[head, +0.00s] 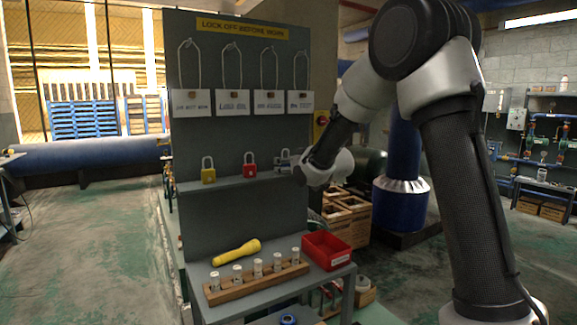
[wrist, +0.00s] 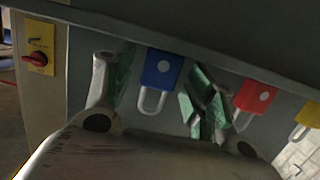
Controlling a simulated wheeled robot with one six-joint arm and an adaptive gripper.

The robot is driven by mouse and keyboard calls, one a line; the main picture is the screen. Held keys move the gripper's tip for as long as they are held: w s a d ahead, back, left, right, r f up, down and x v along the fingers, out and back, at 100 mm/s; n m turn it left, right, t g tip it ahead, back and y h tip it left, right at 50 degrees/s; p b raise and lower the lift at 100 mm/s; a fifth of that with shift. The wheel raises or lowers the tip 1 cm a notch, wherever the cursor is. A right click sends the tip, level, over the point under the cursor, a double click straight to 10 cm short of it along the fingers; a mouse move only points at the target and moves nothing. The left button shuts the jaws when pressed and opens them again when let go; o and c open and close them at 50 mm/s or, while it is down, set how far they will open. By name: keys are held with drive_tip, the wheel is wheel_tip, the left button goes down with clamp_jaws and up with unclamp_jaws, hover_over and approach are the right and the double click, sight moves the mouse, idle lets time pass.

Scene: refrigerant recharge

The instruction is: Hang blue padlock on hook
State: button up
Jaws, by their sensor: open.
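The blue padlock (wrist: 162,68) shows in the wrist view between the two green-padded fingers of my gripper (wrist: 151,80), with its shackle toward the palm. The view is tilted and looks upside down. The gripper is open and a gap shows on each side of the padlock. Four-cord hanging tags, such as the leftmost white tag (head: 192,103), hang high on the grey board (head: 225,220). I cannot tell which hook the task means.
A red padlock (head: 249,170) and a yellow padlock (head: 208,176) stand left of my gripper on the shelf (head: 228,184). Below are a yellow flashlight (head: 236,252), a wooden rack (head: 260,284) and a red bin (head: 326,250). Space before the board's middle is clear.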

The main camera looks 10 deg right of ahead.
drive_tip(key=c, duration=0.9)
drive_tip(key=shift+r, duration=0.1)
drive_tip(key=shift+r, duration=0.8)
drive_tip(key=shift+f+v, duration=0.3)
drive_tip(key=shift+v, duration=1.1)
drive_tip(key=shift+f+v, duration=0.3)
drive_tip(key=shift+v, duration=1.1)
drive_tip(key=shift+f+v, duration=0.3)
drive_tip(key=shift+v, duration=1.05)
drive_tip(key=shift+s+d, duration=0.15)
drive_tip(key=shift+s, duration=0.05)
